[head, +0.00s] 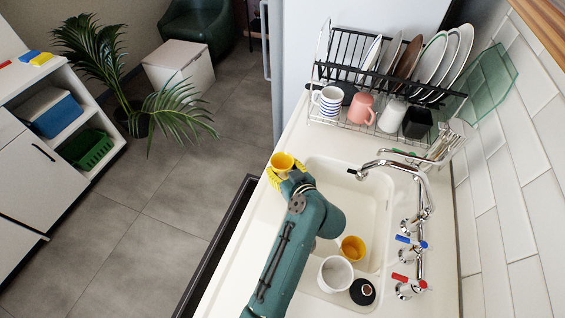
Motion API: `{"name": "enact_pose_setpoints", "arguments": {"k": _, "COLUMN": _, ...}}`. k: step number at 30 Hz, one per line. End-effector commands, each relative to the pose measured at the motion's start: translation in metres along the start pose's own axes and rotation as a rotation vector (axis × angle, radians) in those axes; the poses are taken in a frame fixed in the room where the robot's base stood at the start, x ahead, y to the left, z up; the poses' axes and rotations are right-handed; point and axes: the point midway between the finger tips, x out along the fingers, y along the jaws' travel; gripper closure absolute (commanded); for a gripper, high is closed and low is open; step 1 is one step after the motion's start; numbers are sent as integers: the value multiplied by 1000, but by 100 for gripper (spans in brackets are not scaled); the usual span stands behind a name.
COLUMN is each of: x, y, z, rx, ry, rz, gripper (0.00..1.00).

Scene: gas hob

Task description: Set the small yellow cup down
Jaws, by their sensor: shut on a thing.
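A small yellow cup (283,162) is held in my gripper (286,174), near the left front edge of the white counter beside the sink. The cup looks upright, with its open top facing the camera. My gripper is shut on it; the fingers are partly hidden by the wrist and the cup. I cannot tell whether the cup's base touches the counter. A second yellow cup (352,248) sits in the sink area to the right of my arm.
A sink (378,215) with a tap (420,185) lies right of my arm. A white cup (335,273) and a dark round item (362,291) are near the front. A dish rack (330,118) with plates and mugs stands behind. Bare counter (290,133) lies beyond my gripper.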

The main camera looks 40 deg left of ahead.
Motion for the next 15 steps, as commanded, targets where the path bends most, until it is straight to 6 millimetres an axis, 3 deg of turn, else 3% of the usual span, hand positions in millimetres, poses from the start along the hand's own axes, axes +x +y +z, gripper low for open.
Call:
{"name": "enact_pose_setpoints", "arguments": {"k": 4, "x": 8, "y": 1, "z": 18, "rx": -1, "ry": 2, "rz": 2, "gripper": 83}}
{"name": "enact_pose_setpoints", "arguments": {"k": 15, "x": 10, "y": 0, "z": 22, "rx": -2, "ry": 3, "rz": 2, "gripper": 83}}
